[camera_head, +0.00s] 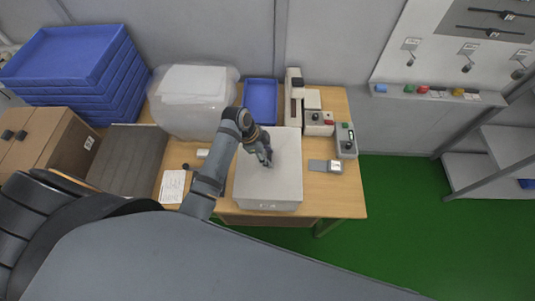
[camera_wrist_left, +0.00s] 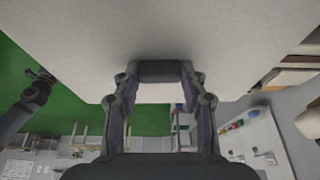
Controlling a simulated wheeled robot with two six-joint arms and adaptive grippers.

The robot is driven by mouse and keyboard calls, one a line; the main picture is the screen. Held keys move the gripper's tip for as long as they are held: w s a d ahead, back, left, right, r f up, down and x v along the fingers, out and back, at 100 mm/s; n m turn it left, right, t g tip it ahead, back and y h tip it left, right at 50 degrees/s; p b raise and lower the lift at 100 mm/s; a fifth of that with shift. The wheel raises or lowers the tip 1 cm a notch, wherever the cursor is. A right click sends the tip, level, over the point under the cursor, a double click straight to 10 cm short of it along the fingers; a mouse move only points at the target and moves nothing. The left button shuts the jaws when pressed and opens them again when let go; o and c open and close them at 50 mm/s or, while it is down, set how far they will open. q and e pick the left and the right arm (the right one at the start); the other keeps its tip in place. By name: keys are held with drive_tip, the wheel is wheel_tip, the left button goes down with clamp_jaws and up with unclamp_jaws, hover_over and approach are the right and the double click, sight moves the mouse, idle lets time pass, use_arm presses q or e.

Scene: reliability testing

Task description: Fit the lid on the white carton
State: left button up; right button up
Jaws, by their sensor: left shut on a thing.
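The white carton (camera_head: 267,205) stands on the wooden table in the head view; only a strip of its front side shows. A flat pale lid (camera_head: 285,180) lies over its top, roughly lined up with it; whether it is seated cannot be told. My left gripper (camera_head: 265,160) is above the middle of the lid, shut on it. In the left wrist view the gripper (camera_wrist_left: 160,72) meets the pale lid surface (camera_wrist_left: 160,25), which fills the upper part. A dark arm, apparently my right one, shows small at the left there; its gripper state is unclear.
Behind is a blue tray (camera_head: 261,98). At right are a control box (camera_head: 346,141) and a small grey device (camera_head: 320,166). The table's front edge is close.

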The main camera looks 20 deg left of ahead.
use_arm(q)
drive_tip(key=shift+f, duration=0.65)
idle(0.4)
idle(0.4)
drive_tip(key=o, duration=1.2)
drive_tip(key=shift+o, duration=0.2)
drive_tip(key=o, duration=0.5)
drive_tip(key=shift+r+p, duration=0.35)
drive_tip(key=shift+r, duration=3.2)
